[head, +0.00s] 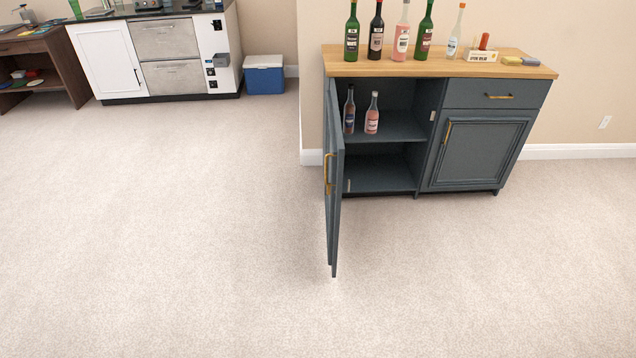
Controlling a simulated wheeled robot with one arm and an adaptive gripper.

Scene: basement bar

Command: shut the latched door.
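The latched door (335,190) is the left door of a dark blue-grey cabinet (480,152) with a wooden top. It stands wide open, swung out toward me and seen nearly edge-on. A brass handle (328,174) is on its left-facing side. The open compartment shows a shelf (395,128) with two bottles (371,113) on it. A small pale piece (433,116), perhaps a latch part, sits on the frame between the compartments. The cabinet's right door (478,153) and drawer (498,95) are shut. My gripper is not in view.
Several bottles (402,32) and a small box (482,56) stand on the cabinet top. A blue cooler (264,75), a white counter unit (107,57) and a brown desk (45,62) are at the back left. The carpet (180,220) in front is clear.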

